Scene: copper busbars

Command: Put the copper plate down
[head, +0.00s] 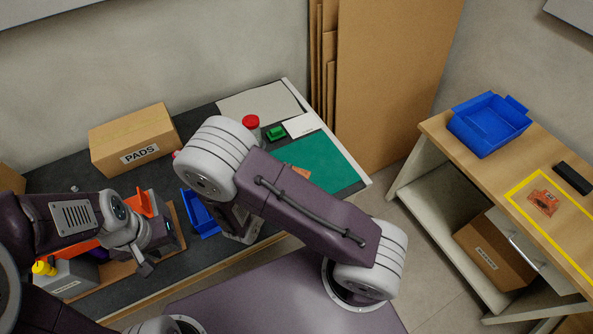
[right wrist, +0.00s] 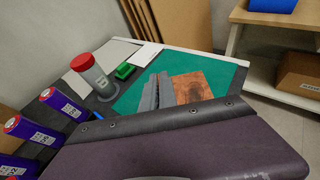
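The copper plate (right wrist: 192,87) is a brownish-orange piece over the green mat (right wrist: 226,77) in the right wrist view; a small corner of it (head: 302,172) shows past my right arm in the head view. My right gripper (right wrist: 157,92) has its two grey fingers close together at the plate's left side. Whether they pinch the plate's edge or stand beside it is unclear. In the head view my right arm hides this gripper. My left gripper (head: 145,266) is at the left, over the near part of the dark table; its finger opening cannot be made out.
A PADS box (head: 135,140), a blue bin (head: 200,213) and an orange part (head: 146,203) are on the dark table. A red-capped container (right wrist: 92,76) and a green block (right wrist: 125,71) stand left of the mat. A wooden bench (head: 520,170) is at the right.

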